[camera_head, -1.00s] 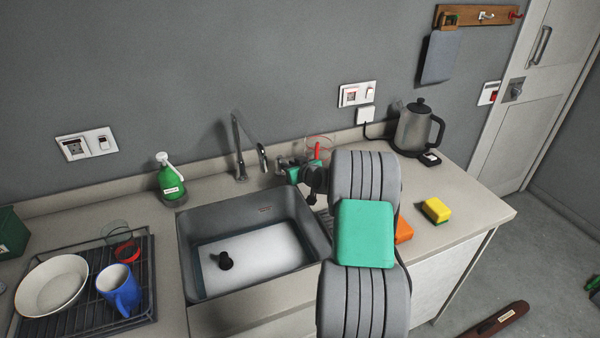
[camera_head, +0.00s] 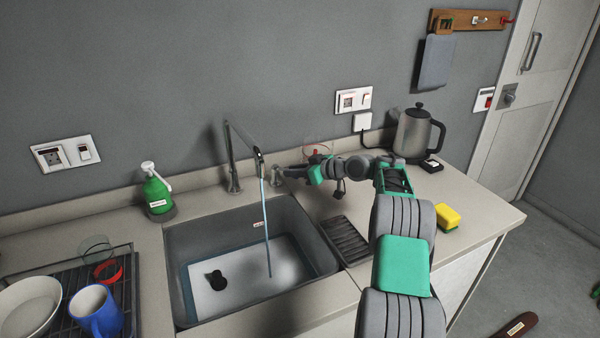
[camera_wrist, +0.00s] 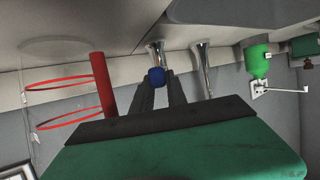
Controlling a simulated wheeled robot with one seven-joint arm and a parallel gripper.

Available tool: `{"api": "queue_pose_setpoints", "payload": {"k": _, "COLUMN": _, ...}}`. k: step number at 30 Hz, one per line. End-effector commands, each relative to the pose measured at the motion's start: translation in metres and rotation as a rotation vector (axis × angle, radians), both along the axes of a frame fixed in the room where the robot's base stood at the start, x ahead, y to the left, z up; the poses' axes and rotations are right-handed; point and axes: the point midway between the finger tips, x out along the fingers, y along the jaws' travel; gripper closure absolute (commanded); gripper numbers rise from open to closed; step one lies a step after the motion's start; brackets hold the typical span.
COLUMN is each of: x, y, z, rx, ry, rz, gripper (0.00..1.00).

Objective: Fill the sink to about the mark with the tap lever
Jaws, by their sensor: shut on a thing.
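The grey sink (camera_head: 318,247) has shallow water (camera_head: 240,290) over its pale floor, with a black plug-like piece (camera_head: 215,280) in it. A thin stream (camera_head: 265,215) runs from the tap spout (camera_head: 259,150) into the sink. A small pale mark (camera_head: 258,224) is on the sink's back wall, above the water. My gripper (camera_head: 284,174) is beside the tap lever, right of the spout. In the wrist view my gripper (camera_wrist: 159,90) is shut on the lever's blue knob (camera_wrist: 157,74). The lever's metal base (camera_wrist: 155,52) stands just beyond. The lever is mostly hidden in the head view.
A clear jug with red parts (camera_head: 318,149) stands behind my arm; its red bar (camera_wrist: 103,85) is close beside my fingers. A green soap bottle (camera_head: 157,194) is left of the tap. The kettle (camera_head: 412,132) and yellow sponge (camera_head: 447,216) are at right; a dish rack (camera_head: 125,315) is at left.

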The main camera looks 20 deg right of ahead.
Motion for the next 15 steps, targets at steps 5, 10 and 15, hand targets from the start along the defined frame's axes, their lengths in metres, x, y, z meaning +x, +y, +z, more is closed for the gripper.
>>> {"api": "queue_pose_setpoints", "payload": {"k": 5, "x": -0.0002, "y": 0.0009, "z": -0.0002, "rx": 0.002, "ry": 0.0, "rz": 0.001, "gripper": 1.0}}
{"api": "queue_pose_setpoints", "payload": {"k": 10, "x": -0.0003, "y": 0.0001, "z": -0.0001, "rx": 0.001, "ry": 0.0, "rz": 0.0, "gripper": 0.71}}
{"api": "queue_pose_setpoints", "payload": {"k": 15, "x": -0.0006, "y": -0.002, "z": -0.0001, "rx": 0.001, "ry": 0.0, "rz": -0.003, "gripper": 0.6}}
